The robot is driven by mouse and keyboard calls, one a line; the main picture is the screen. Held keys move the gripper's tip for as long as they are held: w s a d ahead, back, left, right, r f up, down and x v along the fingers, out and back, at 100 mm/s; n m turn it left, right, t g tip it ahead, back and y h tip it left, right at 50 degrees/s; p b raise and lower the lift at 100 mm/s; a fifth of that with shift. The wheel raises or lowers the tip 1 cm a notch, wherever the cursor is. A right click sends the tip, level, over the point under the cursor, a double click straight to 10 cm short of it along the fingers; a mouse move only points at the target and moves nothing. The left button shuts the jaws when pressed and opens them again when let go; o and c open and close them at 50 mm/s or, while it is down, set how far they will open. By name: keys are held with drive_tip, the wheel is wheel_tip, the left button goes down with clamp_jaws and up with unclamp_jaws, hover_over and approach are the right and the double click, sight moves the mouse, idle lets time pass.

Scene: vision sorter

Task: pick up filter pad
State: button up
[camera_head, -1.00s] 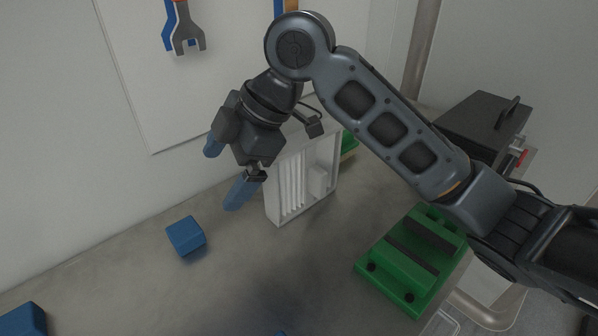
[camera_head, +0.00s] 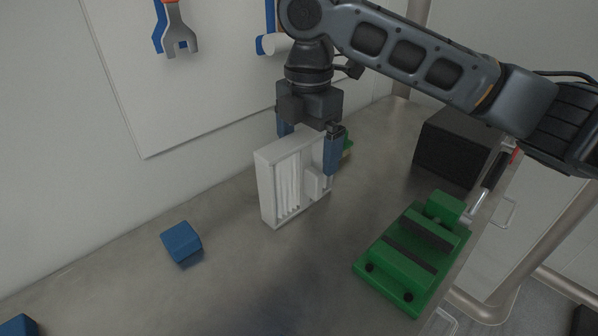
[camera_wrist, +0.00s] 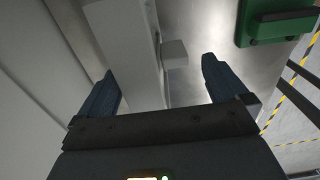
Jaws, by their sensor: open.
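The filter pad, a white upright frame with pleats and a small block on its face (camera_head: 268,195), stands on the grey bench in the head view. My gripper (camera_head: 308,156) points down over its upper right part. One blue finger is on the near right side, and the other is partly hidden behind the frame's top. In the wrist view the filter pad (camera_wrist: 122,38) runs between the two spread fingers (camera_wrist: 160,68), nearer the left one. The gripper is open. I cannot tell whether a finger touches the pad.
A blue block (camera_head: 181,243) lies left of the pad and another blue block (camera_head: 22,326) is at the lower left corner. A green vise (camera_head: 415,262) stands to the right, with a black box (camera_head: 450,150) behind it. A wall panel (camera_head: 130,90) holds tools. Bench front is clear.

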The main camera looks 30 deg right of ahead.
drive_tip(key=shift+a+f, duration=0.15)
drive_tip(key=shift+f, duration=1.65)
drive_tip(key=c, duration=1.2)
drive_tip(key=shift+r, duration=0.1)
wheel_tip(320, 180, up, 4)
drive_tip(key=shift+r, duration=0.1)
drive_tip(key=s+d+r, duration=0.1)
drive_tip(key=d+r, duration=0.1)
drive_tip(key=d, duration=0.1)
drive_tip(key=s+d+r+b, duration=0.1)
drive_tip(key=s+d+r, duration=0.1)
drive_tip(key=d, duration=0.2)
drive_tip(key=s+d+r, duration=0.2)
drive_tip(key=d, duration=0.1)
drive_tip(key=shift+s+d+r, duration=0.15)
drive_tip(key=shift+d+r, duration=0.1)
drive_tip(key=shift+r, duration=0.1)
